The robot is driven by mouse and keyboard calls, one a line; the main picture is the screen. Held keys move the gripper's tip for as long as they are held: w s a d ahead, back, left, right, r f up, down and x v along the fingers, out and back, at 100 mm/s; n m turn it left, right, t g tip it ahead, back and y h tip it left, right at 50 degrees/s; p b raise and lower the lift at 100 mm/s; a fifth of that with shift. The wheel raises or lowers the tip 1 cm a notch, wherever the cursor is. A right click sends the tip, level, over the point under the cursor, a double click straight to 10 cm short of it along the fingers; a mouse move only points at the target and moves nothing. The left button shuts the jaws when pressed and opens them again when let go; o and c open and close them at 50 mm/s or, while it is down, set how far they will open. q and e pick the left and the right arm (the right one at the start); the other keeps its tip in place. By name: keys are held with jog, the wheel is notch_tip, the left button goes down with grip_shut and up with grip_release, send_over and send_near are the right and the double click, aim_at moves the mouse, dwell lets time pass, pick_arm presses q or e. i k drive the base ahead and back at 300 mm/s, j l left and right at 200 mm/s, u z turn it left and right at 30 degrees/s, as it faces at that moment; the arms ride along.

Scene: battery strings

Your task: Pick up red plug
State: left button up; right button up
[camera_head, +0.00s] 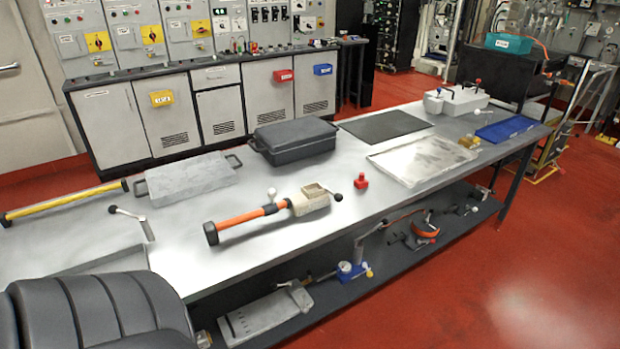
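A small red plug (361,182) stands on the metal workbench (300,240), right of the middle and near the front edge. Neither of my grippers is in view, and nothing is touching the plug.
A grey lidded case (293,142), a flat grey plate with handles (188,178) and a shallow metal tray (420,158) lie around the plug. A white box with red and black terminals (462,100) stands farther back. A dark padded shape (95,312) fills the lower left.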

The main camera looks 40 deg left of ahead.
aim_at(360, 183)
jog(key=u, duration=1.05)
jog(key=j+z, duration=0.4)
jog(key=k+l, duration=0.05)
